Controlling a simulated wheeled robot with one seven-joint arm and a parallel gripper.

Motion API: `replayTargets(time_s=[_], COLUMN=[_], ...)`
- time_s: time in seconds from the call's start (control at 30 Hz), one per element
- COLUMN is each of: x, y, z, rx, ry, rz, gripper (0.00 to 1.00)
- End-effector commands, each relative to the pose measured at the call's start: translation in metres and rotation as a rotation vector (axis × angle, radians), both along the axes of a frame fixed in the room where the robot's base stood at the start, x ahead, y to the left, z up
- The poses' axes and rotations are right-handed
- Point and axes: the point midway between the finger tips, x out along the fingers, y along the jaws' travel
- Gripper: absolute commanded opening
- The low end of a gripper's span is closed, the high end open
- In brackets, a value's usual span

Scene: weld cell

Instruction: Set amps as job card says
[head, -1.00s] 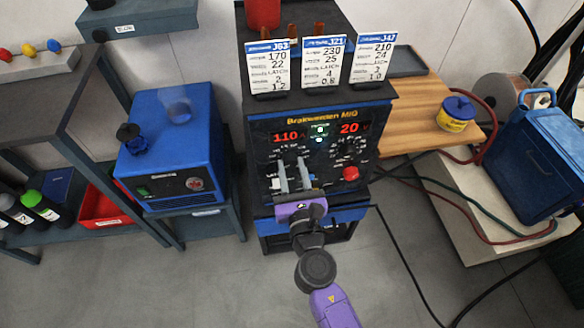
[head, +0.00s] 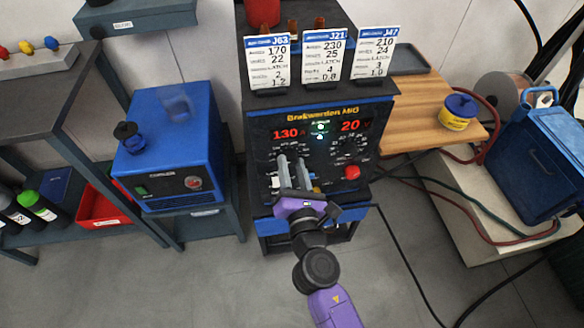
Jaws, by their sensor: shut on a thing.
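The Brakwerden MIG welder (head: 262,190) stands in the middle. Its left red display (head: 286,133) reads 130 and its right display (head: 351,125) reads 20. My gripper (head: 290,161) is at the left half of the panel, its fingers shut on the amps knob, which they largely hide. Three job cards stand on top of the welder: J63 (head: 268,62) with 170 and 22, J21 (head: 323,55) with 230 and 25, and J47 (head: 375,54) with 210 and 24. Smaller card lines are only partly legible.
A red knob (head: 351,172) sits at the panel's right. A blue machine (head: 165,150) stands to the left. A wooden shelf (head: 425,100) with a yellow tub (head: 457,115) is at right. Cables lie on the floor at right.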

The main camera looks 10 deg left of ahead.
Motion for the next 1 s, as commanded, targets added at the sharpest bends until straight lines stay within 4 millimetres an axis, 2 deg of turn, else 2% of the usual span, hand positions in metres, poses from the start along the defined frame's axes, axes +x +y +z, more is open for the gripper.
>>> replayTargets(time_s=[1.0], x=[-0.0002], y=[-0.0003], z=[-0.0027], rx=[0.931], ry=[0.268], rz=[-0.001], gripper=[0.0])
